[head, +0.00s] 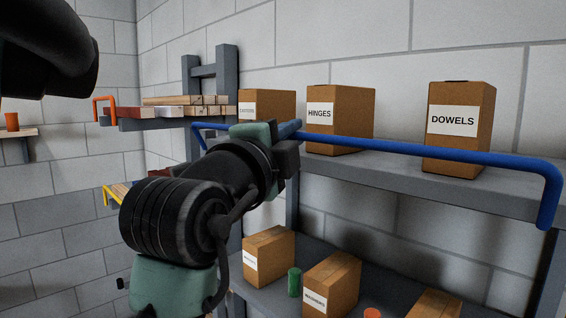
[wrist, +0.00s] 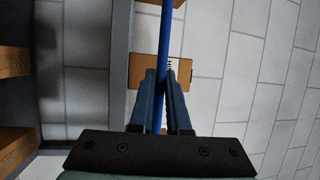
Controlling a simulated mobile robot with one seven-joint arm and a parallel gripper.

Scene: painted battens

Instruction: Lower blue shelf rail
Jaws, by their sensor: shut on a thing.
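The blue shelf rail (head: 430,150) runs along the front of the upper grey shelf (head: 400,181), across the front of the boxes. Its right end bends down past the shelf's front edge; its left end shows beyond my gripper. My gripper (head: 290,131) is shut on the rail's bar left of the HINGES box. In the wrist view the fingers (wrist: 164,76) close around the blue bar (wrist: 167,32), which runs up the picture between them. The contact itself is partly hidden by the fingers.
On the upper shelf stand a HINGES box (head: 340,125), a DOWELS box (head: 459,135) and a third box (head: 267,103). The lower shelf holds more cartons (head: 268,257) and a green cylinder (head: 294,282). At left, battens (head: 185,112) lie on a rack with an orange rail (head: 95,108).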

